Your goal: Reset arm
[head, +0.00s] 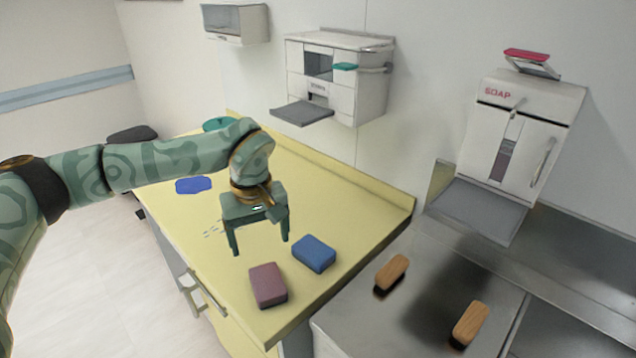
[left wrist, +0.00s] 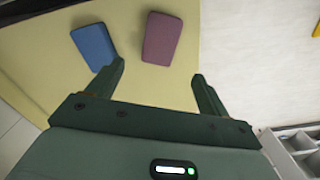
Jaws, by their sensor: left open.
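My left gripper (head: 260,246) is open and empty above the yellow counter (head: 345,205), its two fingers pointing down. In the left wrist view its fingers (left wrist: 160,80) are spread apart with nothing between them. A blue block (head: 314,253) and a dull red block (head: 268,285) lie on the counter near its front right corner, to the right of and below the gripper in the head view. The blue block (left wrist: 93,46) and the red block (left wrist: 162,38) also show beyond the fingertips in the left wrist view. My right gripper is not in view.
A flat blue piece (head: 193,185) and small white bits (head: 213,230) lie on the counter. Two wooden-topped brushes (head: 391,271) (head: 470,323) lie on the steel surface to the right. A soap dispenser (head: 520,130) and a white wall unit (head: 340,75) hang behind.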

